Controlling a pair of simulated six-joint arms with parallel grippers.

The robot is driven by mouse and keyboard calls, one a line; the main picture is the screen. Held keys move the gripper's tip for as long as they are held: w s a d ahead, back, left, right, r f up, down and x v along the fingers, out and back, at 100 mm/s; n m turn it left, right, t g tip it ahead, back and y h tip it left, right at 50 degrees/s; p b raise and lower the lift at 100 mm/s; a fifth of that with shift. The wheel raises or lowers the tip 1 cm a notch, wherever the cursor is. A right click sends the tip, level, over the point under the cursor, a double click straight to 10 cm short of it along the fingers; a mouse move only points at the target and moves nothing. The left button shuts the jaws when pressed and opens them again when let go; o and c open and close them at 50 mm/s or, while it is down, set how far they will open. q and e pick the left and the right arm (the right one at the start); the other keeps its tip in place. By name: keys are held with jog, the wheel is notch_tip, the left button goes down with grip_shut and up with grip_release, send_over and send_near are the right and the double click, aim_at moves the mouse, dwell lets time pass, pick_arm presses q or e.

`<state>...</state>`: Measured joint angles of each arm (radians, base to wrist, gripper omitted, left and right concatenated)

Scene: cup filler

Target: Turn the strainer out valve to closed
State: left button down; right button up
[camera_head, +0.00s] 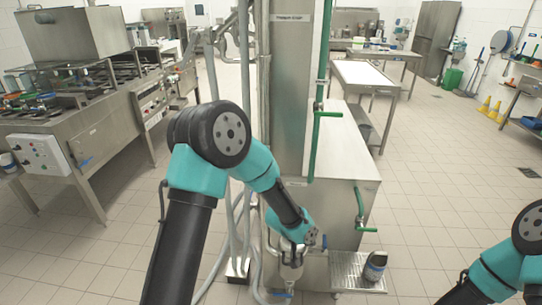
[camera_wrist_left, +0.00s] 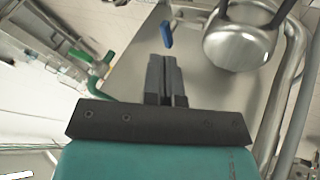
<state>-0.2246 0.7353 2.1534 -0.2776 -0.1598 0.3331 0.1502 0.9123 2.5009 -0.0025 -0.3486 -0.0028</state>
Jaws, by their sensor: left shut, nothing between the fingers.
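My left gripper (camera_wrist_left: 166,60) is shut and empty in the left wrist view. Its fingertips point at a small blue handle (camera_wrist_left: 166,34), with a small gap seeming to remain; depth is hard to judge. A blue handle also shows just right of my left wrist in the head view (camera_head: 325,241). A rounded steel housing (camera_wrist_left: 240,42), perhaps the strainer, is right of the fingers; a metal housing also stands below my wrist in the head view (camera_head: 291,270). I cannot tell which handle is the strainer out valve. My right gripper is out of view.
Green handles (camera_head: 362,210) stick out from the steel cabinet (camera_head: 335,160). A dark container (camera_head: 375,265) stands on a grated tray (camera_head: 350,275). Another blue handle (camera_head: 280,295) sits low by the pipes. Steel pipes run close to my left arm. The tiled floor at right is mostly clear.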

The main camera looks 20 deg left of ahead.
pick_arm(q)
jog(key=w+a+r+n+y, duration=0.1)
jog(key=r+y, duration=0.3)
jog(key=r, duration=0.7)
jog(key=w+a+r+n+g+y, duration=0.1)
jog(key=w+a+r+n+y, duration=0.1)
jog(key=r, duration=1)
jog(key=w+a+r+n+y, duration=0.2)
jog(key=w+a+r+y, duration=0.1)
jog(key=r, duration=0.8)
jog(key=a+y, duration=0.1)
jog(key=y, duration=0.1)
jog(key=shift+r+g+y, duration=0.3)
jog(key=shift+a, duration=0.1)
jog(key=w+a+f, duration=0.1)
jog(key=a+f, duration=0.7)
jog(key=a, duration=0.1)
jog(key=shift+w+f, duration=0.25)
jog(key=shift+f, duration=0.1)
